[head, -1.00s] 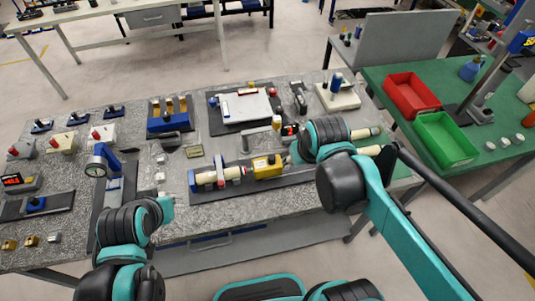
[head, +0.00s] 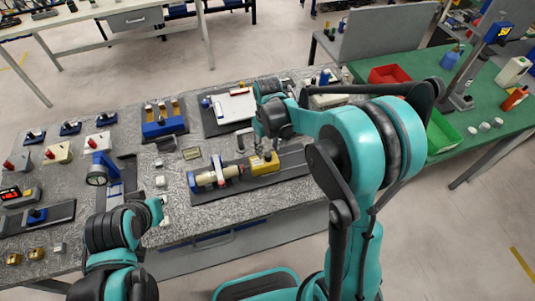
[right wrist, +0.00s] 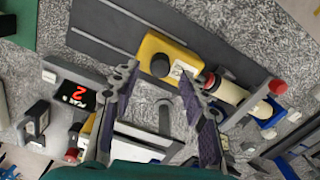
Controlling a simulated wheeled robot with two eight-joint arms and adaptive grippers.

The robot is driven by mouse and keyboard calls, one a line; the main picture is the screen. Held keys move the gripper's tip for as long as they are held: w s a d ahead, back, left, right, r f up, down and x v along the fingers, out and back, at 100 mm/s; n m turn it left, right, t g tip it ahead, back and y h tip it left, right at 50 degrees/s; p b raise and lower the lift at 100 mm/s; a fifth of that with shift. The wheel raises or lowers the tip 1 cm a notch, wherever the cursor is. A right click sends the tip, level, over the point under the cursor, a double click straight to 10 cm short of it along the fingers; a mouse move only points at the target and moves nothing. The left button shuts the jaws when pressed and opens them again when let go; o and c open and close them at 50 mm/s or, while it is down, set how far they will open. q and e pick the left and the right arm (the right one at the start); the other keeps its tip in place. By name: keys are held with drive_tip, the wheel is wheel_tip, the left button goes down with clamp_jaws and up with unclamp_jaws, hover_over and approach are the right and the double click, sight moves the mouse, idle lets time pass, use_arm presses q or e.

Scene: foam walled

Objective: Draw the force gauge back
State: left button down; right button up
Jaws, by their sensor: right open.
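The force gauge, a yellow block with a dark round knob on top, sits on a dark rail base (head: 290,166) at the bench's front edge (head: 262,166). In the right wrist view the yellow gauge (right wrist: 168,50) lies ahead, its knob between and beyond the spread fingertips. A cream cylinder (right wrist: 222,88) with red end parts lies in line with it. My right gripper (head: 266,146) is over the gauge, open and empty; it also shows in the right wrist view (right wrist: 158,78). Contact with the knob cannot be told. My left gripper (head: 158,208) is left of the rail; its fingers are unclear.
A grey readout (right wrist: 72,92) with red digits is near the right gripper. Behind are a dark tray with a white plate (head: 236,106) and a blue holder (head: 163,124). A blue-topped press (head: 98,172) stands left. Red and green bins (head: 443,133) are on the right table.

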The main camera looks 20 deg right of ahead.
sight(268, 154)
drive_tip(key=shift+f+b, duration=0.3)
drive_tip(key=shift+f, duration=1.35)
clamp_jaws()
drive_tip(key=d, duration=0.5)
drive_tip(key=shift+d, duration=0.15)
drive_tip(key=shift+w, duration=0.1)
drive_tip(key=shift+c, duration=1.5)
unclamp_jaws()
drive_tip(key=o, duration=0.3)
drive_tip(key=shift+d, duration=0.15)
